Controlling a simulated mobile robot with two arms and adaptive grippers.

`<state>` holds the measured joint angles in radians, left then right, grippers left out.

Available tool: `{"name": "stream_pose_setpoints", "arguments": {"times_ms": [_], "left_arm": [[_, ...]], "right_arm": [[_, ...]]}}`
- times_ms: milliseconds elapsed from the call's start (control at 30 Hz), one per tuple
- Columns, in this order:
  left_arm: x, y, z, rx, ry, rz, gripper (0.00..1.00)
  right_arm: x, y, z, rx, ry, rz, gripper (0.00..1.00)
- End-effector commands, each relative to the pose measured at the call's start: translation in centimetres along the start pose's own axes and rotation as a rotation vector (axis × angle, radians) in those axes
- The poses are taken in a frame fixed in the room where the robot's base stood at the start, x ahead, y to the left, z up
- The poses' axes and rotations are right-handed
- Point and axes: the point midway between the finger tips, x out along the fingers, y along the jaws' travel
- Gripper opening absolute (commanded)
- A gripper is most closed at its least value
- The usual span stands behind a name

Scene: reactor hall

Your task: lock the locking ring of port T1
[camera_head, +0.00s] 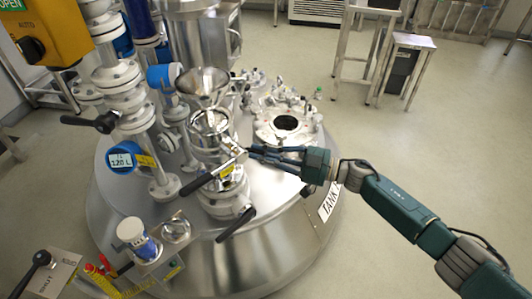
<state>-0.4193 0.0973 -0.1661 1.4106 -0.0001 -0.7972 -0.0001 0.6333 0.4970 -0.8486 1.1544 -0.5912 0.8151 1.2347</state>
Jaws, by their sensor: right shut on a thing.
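A steel port with a metal funnel (203,84) above it stands on the tank lid, and I take it for port T1; its label is too small to read. Its locking ring (212,150) circles the port's neck. A lever with a black grip (197,184) slants from lower left up to the ring's right side. My right gripper (250,151) reaches in from the right, shut, with its fingertips at the right side of the ring. The exact hold is too small to make out. My left gripper is not in view.
A second black lever (236,225) sticks out below the port. An open round hatch (285,123) lies behind my right gripper. Pipes and a black-handled valve (104,122) crowd the left. A white-lidded container (131,230) stands at the front left.

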Motion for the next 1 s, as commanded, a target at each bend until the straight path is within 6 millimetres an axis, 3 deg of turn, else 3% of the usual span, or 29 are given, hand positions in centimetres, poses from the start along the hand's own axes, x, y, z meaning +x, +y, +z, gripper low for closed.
{"name": "stream_pose_setpoints", "arguments": {"times_ms": [167, 200, 300, 667, 767, 1000], "left_arm": [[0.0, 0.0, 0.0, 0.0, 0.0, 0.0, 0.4], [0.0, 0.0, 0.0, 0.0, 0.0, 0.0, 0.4], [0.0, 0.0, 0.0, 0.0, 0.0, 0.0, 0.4], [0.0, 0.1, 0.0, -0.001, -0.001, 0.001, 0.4], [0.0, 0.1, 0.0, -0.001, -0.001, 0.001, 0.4], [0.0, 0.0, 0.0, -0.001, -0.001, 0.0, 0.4]], "right_arm": [[-0.1, -0.4, 0.7, 0.004, -0.009, -0.007, 0.0], [-0.1, -0.4, 0.7, 0.004, -0.009, -0.007, 0.13], [-0.1, -0.4, 0.6, 0.004, -0.008, -0.007, 0.3], [-0.6, -0.2, 0.3, 0.002, -0.004, -0.002, 0.3], [-1.9, -0.1, 0.4, 0.003, -0.006, -0.001, 0.3], [-7.1, -0.1, 0.4, 0.002, -0.007, -0.002, 0.3]]}}
